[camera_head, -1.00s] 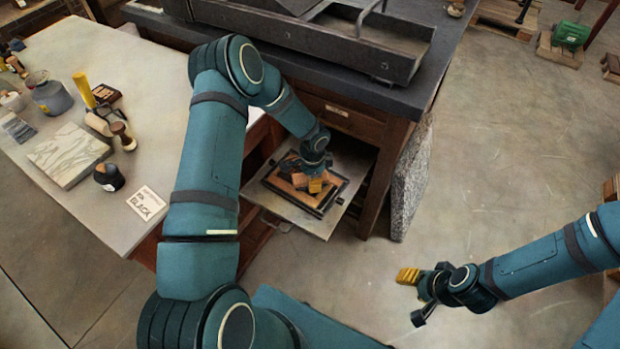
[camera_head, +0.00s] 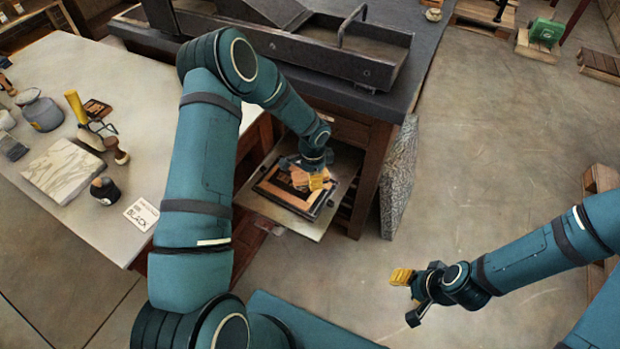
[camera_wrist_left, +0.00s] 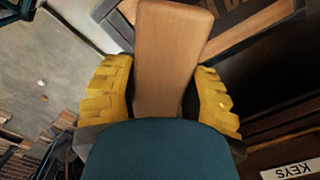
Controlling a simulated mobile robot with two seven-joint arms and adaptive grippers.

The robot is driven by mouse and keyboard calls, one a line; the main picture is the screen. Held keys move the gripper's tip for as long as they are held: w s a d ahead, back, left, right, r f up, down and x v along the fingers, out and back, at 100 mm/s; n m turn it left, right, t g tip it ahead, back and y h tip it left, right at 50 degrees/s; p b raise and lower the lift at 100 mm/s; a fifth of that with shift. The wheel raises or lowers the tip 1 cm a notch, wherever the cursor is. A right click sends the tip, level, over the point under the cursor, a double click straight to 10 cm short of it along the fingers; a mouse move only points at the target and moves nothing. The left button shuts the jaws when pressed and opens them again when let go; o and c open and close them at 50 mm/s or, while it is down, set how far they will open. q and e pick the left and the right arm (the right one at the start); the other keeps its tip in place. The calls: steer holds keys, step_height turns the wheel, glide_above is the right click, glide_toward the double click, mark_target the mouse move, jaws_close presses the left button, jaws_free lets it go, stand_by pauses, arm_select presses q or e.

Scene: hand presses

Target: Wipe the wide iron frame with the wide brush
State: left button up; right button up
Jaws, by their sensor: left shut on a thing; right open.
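The wide iron frame (camera_head: 284,202) is a dark rectangle around orange-brown blocks, lying flat on a pulled-out grey shelf (camera_head: 302,227) under the press bench. My left gripper (camera_head: 316,180) is over the frame's right part and is shut on the wide brush (camera_head: 299,178). In the left wrist view the brush's flat wooden handle (camera_wrist_left: 170,55) stands between the yellow pads of the left gripper (camera_wrist_left: 160,95). The bristles are hidden, so I cannot tell whether they touch the frame. My right gripper (camera_head: 408,297) is open and empty over the floor at right.
The dark press bench (camera_head: 375,100) stands behind the shelf, with a stone slab (camera_head: 398,180) leaning at its right.

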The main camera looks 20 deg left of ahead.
arm_select(q)
steer(key=shift+r+p, duration=0.4)
steer(key=shift+r, duration=0.55)
steer(key=shift+r, duration=0.1)
